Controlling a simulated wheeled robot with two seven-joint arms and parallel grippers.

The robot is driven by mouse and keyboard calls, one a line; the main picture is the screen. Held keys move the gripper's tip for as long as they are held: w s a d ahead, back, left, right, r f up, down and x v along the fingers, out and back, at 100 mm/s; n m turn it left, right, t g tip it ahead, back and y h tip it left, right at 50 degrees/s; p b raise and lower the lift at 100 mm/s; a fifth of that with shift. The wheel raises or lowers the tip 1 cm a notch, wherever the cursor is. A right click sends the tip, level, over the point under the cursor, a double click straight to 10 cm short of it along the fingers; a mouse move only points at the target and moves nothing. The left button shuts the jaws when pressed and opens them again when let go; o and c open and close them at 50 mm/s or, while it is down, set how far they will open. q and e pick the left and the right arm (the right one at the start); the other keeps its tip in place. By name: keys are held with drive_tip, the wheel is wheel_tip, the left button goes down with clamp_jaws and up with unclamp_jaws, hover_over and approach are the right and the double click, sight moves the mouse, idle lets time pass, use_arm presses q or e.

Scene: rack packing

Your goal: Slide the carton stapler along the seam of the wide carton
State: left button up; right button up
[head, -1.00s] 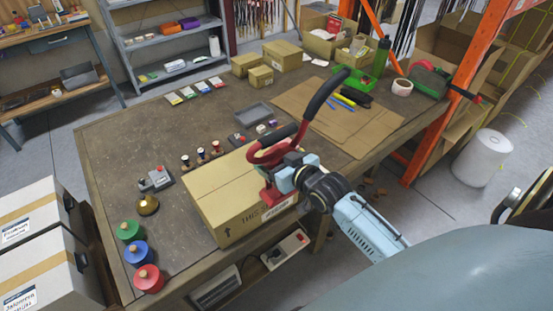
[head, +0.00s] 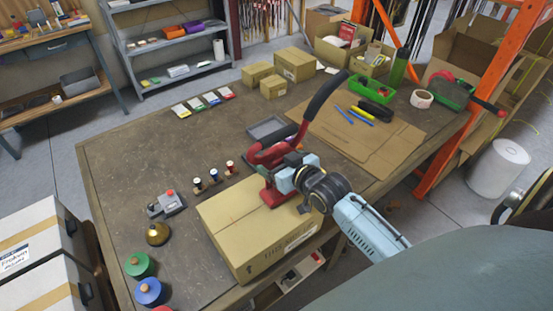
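The wide carton (head: 240,222) lies closed near the table's front edge, with a faint line along its brown top. The carton stapler (head: 269,157), red with a long black handle, is over the far right part of the carton top. Its red foot appears close to the top, but I cannot tell whether it touches. My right gripper (head: 287,179) is shut on the stapler; its fingertips are partly hidden by the stapler and wrist. My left gripper is not in view.
Small spools (head: 213,176) stand just behind the carton. A grey device (head: 166,205) and coloured round weights (head: 140,265) stand to its left. A flat cardboard sheet (head: 375,150) with blue pens lies right of the stapler. The table's middle left is bare.

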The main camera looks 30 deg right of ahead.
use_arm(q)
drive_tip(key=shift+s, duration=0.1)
use_arm(e)
drive_tip(key=shift+r, duration=0.4)
drive_tip(key=o, duration=1.9)
drive_tip(key=shift+o, duration=0.4)
drive_tip(key=shift+s+f, duration=0.2)
drive_tip(key=shift+f, duration=0.35)
use_arm(q)
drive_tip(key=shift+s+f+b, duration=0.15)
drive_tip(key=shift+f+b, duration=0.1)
drive_tip(key=shift+b, duration=0.05)
use_arm(e)
drive_tip(key=a+v, duration=0.1)
drive_tip(key=v, duration=1.2)
drive_tip(key=shift+d+r, duration=0.45)
drive_tip(key=shift+d, duration=0.05)
